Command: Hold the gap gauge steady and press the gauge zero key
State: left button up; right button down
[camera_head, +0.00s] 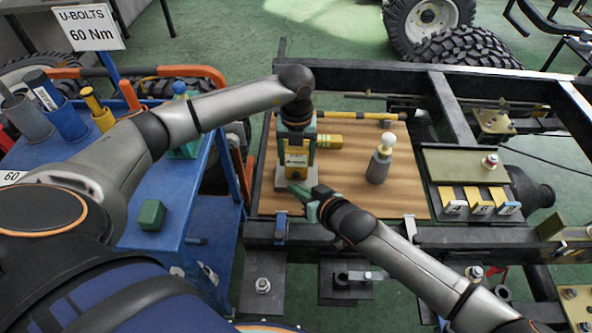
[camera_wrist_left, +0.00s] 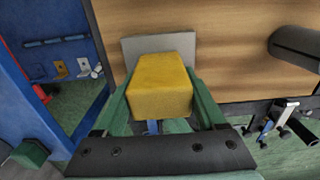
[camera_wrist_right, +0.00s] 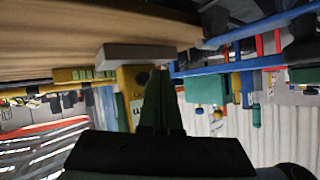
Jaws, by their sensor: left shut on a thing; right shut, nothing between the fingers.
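The gap gauge is a yellow block (camera_head: 296,164) standing near the left of the brown board, at a flat grey plate (camera_head: 282,181). My left gripper (camera_head: 297,143) points down from above and is shut on the gauge. In the left wrist view the yellow block (camera_wrist_left: 162,88) sits between the green fingers. My right gripper (camera_head: 298,190) is shut and empty, low in front of the gauge. In the right wrist view its fingertips (camera_wrist_right: 160,76) overlap the gauge's yellow face (camera_wrist_right: 128,84). A dark round spot (camera_wrist_right: 142,79) shows beside them; whether they touch is unclear.
A grey cylinder with a white knob (camera_head: 382,158) stands on the brown board (camera_head: 345,192) to the right. A yellow tool (camera_head: 328,141) lies behind the gauge. A blue cart (camera_head: 185,230) stands at the left.

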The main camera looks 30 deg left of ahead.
jog(key=shift+s+d, duration=0.6)
jog(key=shift+s, duration=0.35)
jog(key=shift+s+d, duration=0.6)
jog(key=shift+s, duration=0.3)
pick_arm(q)
jog(key=o, duration=1.5)
